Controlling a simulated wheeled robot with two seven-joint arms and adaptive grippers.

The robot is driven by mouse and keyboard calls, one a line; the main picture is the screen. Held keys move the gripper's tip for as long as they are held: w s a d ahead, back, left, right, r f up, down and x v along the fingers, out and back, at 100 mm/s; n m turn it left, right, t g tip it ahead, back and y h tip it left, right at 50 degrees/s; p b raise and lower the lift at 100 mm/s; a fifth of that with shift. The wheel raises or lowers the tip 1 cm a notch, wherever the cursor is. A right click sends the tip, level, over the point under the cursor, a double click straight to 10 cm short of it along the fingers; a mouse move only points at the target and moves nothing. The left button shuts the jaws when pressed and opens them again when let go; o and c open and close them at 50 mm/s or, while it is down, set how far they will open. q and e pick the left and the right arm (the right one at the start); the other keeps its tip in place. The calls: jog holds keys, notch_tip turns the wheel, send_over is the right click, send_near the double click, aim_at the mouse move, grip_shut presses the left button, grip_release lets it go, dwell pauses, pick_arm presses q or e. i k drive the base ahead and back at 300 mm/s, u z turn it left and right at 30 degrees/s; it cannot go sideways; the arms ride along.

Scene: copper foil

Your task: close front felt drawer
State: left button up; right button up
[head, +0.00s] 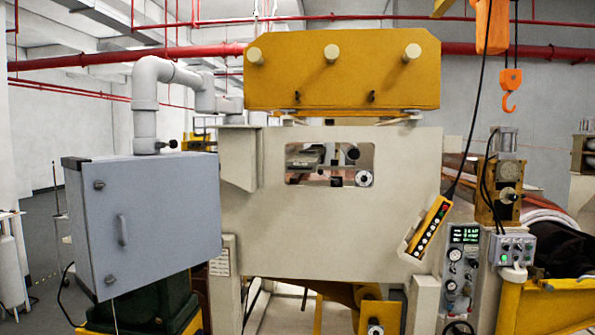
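I cannot tell for sure which part is the front felt drawer. A large yellow box-like unit (342,92) with three round pale knobs on its front sits on top of the cream machine body (330,225). A dark slit shows under the unit, with small supports at its lower edge. I cannot tell whether anything on it stands open or shut. Neither of my grippers is in view.
A grey cabinet (155,225) with a shut door and a handle stands at the left. A yellow button pendant (430,227) hangs at the right by a control panel (463,262). An orange hook (509,90) hangs at the upper right.

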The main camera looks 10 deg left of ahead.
aim_at(302, 162)
jog(key=u, duration=0.65)
jog(key=i, duration=0.85)
